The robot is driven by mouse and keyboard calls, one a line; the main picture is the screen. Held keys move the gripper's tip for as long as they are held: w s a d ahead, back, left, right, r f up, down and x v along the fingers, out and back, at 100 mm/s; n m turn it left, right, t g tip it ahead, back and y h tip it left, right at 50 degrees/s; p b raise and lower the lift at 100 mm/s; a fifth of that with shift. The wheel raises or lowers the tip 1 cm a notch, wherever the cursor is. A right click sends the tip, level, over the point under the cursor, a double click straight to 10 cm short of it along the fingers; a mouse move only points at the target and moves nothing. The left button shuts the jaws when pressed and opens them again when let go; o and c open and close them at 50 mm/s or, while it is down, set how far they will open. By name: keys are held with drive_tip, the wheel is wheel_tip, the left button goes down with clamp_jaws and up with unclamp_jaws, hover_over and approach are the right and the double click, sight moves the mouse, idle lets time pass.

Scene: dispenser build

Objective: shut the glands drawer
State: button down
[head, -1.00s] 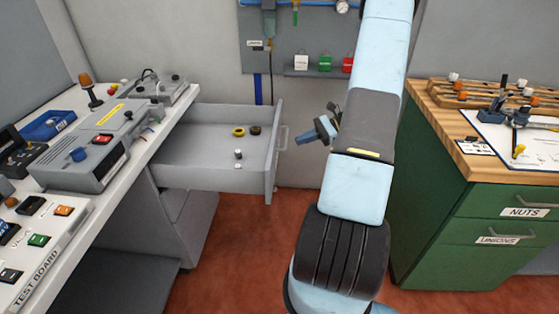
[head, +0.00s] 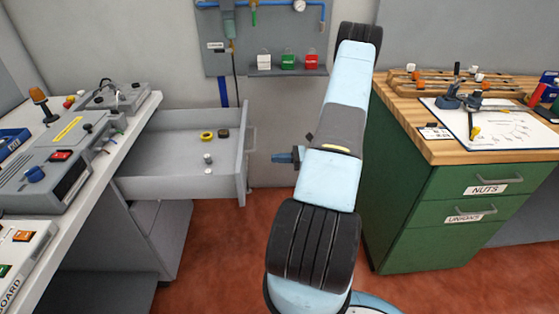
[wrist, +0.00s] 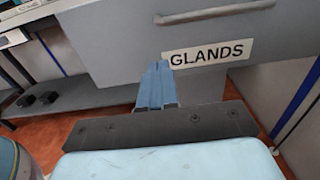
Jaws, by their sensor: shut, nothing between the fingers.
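The glands drawer (head: 185,183) is pulled out of the grey bench on the left, with several small fittings lying inside. Its front panel with the GLANDS label (wrist: 210,53) and bar handle (wrist: 215,14) fills the upper part of the wrist view. My gripper (head: 277,157) is shut and empty, to the right of the drawer front with a small gap in the head view. In the wrist view the blue fingers (wrist: 158,68) point at the front panel, just left of the label and below the handle. I cannot tell whether the fingertips touch the panel.
The white bench top (head: 75,215) carries test devices on the left. A green cabinet (head: 410,215) with nuts and unions drawers stands on the right. A grey wall panel (head: 270,90) holds small coloured padlocks behind. Red floor between is clear.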

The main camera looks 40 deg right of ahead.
drive_tip(key=x, duration=0.9)
drive_tip(key=shift+w+a, duration=0.15)
drive_tip(key=shift+a, duration=0.05)
